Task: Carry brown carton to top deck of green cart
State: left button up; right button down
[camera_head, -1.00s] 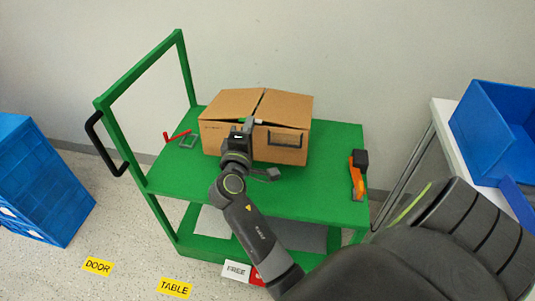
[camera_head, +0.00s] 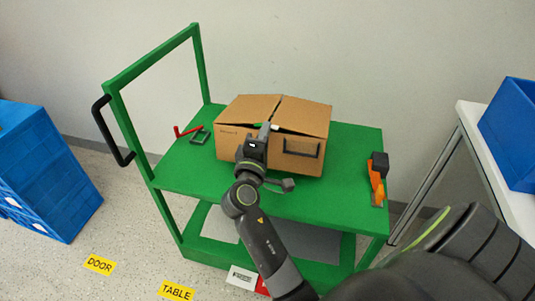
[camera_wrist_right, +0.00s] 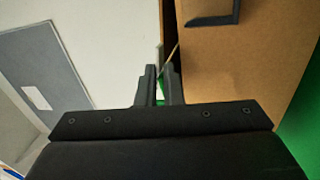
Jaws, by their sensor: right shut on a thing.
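The brown carton (camera_head: 303,114) sits on the top deck (camera_head: 335,195) of the green cart (camera_head: 204,63), toward the back. Its top flaps look slightly apart, and a black handle (camera_head: 303,147) is on its front face. My right gripper (camera_head: 264,130) is at the carton's front upper edge, shut on it. In the right wrist view the right gripper's fingers (camera_wrist_right: 158,82) are close together at the carton's edge, beside the carton's cardboard face (camera_wrist_right: 235,65). The exact contact is hard to see. My left gripper is not in view.
A red-handled item (camera_head: 188,131) lies left of the carton on the deck, and an orange and black tool (camera_head: 377,179) lies at the right edge. A blue crate stack (camera_head: 45,175) stands left. A white table (camera_head: 490,135) with a blue bin (camera_head: 518,135) stands right.

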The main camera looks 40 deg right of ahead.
notch_tip(320, 180, down, 6)
jog(key=shift+r+b, duration=0.2)
jog(key=shift+b, duration=0.55)
jog(key=c, duration=1.6)
grip_release()
jog(key=shift+f, duration=0.1)
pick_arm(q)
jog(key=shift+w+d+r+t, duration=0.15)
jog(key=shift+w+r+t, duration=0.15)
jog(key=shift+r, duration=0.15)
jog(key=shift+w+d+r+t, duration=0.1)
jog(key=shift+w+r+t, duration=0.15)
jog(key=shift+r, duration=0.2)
